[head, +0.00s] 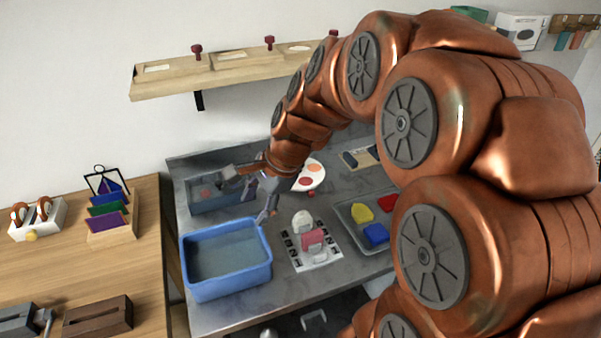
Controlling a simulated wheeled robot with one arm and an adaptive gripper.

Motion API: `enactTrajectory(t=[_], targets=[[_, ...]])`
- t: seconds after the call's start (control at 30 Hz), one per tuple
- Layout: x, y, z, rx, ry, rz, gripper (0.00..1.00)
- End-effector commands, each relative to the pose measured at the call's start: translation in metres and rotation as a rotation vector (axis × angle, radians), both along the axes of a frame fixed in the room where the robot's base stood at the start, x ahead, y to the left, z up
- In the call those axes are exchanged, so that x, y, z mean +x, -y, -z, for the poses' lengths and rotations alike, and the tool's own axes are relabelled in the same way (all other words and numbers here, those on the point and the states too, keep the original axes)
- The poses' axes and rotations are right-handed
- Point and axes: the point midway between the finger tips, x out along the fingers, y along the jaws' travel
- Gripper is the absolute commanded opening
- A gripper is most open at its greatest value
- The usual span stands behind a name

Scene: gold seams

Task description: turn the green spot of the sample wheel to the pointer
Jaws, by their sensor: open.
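The sample wheel (301,184) is a white disc with orange and red spots on the grey bench. My arm hides part of it, and I cannot see a green spot. A small red mark shows at its near edge; I cannot tell whether this is the pointer. My gripper (250,194) is open to the left of the wheel, with its fingers spread above the bench between the wheel and the blue tub. Nothing shows between the fingers, and it appears apart from the wheel.
A blue tub (228,284) stands at the front left of the bench, with a grey-blue basin (208,207) behind. A white printed card (322,258) holds a pink block. A tray (349,214) of coloured pieces lies right. A wooden table (60,262) stands left.

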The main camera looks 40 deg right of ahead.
Motion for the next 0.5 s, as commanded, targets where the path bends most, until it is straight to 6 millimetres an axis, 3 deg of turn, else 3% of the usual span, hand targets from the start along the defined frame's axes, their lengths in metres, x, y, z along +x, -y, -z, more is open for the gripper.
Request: enactTrajectory(t=[0.03, 0.2, 0.4, 0.5], targets=[[0.019, 0.023, 0.015, 0.058, 0.004, 0.159, 0.53], [0.070, 0.104, 0.025, 0.273, 0.036, 0.675, 0.53], [0.095, 0.193, 0.031, 0.490, 0.074, 1.107, 0.53], [0.097, 0.218, 0.032, 0.555, 0.083, 1.222, 0.53]])
